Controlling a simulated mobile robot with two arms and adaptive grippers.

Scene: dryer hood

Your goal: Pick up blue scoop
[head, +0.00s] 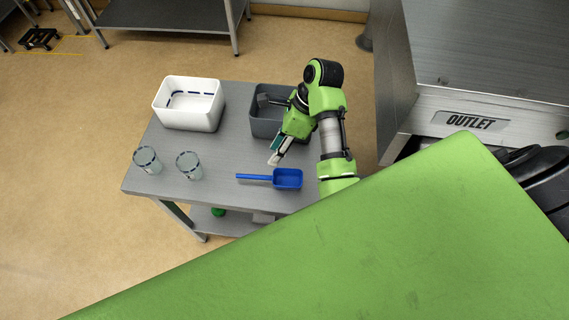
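The blue scoop (286,179) lies on the grey metal table (222,152), near its front right part, with its handle pointing left. My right gripper (275,160) hangs just behind the scoop, over the table, with its fingers pointing down and left. It appears a little above and apart from the scoop. I cannot tell whether its fingers are open or shut. My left gripper is not in view.
A white bin (189,104) stands at the back left of the table. A dark grey bin (266,125) is behind my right gripper. Two glass beakers, one at the left edge (147,160) and one nearer the scoop (189,165), stand upright. The metal outlet housing (470,80) is at right.

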